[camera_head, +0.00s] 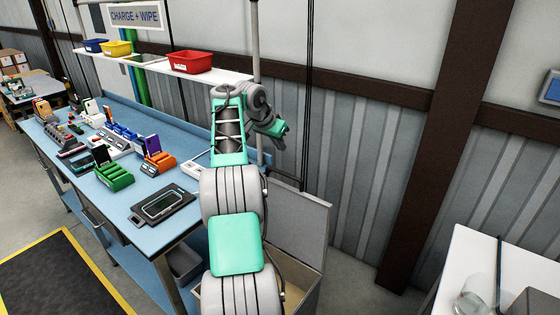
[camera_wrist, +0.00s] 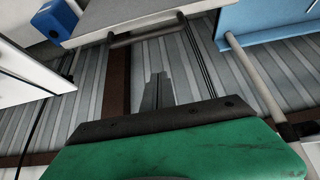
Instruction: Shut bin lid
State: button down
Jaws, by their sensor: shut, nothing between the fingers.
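The bin (camera_head: 312,295) stands on the floor right of the workbench, partly hidden behind my arm. Its pale grey lid (camera_head: 302,228) is raised, standing nearly upright at the wall side, and the bin's tan inside shows. In the wrist view, a pale panel (camera_wrist: 100,18) with a bar handle (camera_wrist: 147,32) lies across the top; it looks like the lid. My gripper (camera_head: 278,138) is above the lid near the wall, apart from it. Its fingers (camera_wrist: 157,88) are shut and empty, with a gap between them and the handle.
The blue workbench (camera_head: 146,232) on the left carries chargers, devices and a dark tray (camera_head: 162,205). A shelf with coloured bins (camera_head: 190,62) hangs above it. A brown post (camera_head: 436,150) and a white table (camera_head: 480,265) stand at right.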

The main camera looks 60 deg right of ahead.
jog(key=f, duration=0.3)
jog(key=d+f, duration=0.1)
jog(key=f, duration=0.4)
jog(key=shift+d+f+p, duration=0.2)
jog(key=shift+f+p, duration=0.1)
jog(key=shift+a+f, duration=0.15)
jog(key=shift+f, duration=0.1)
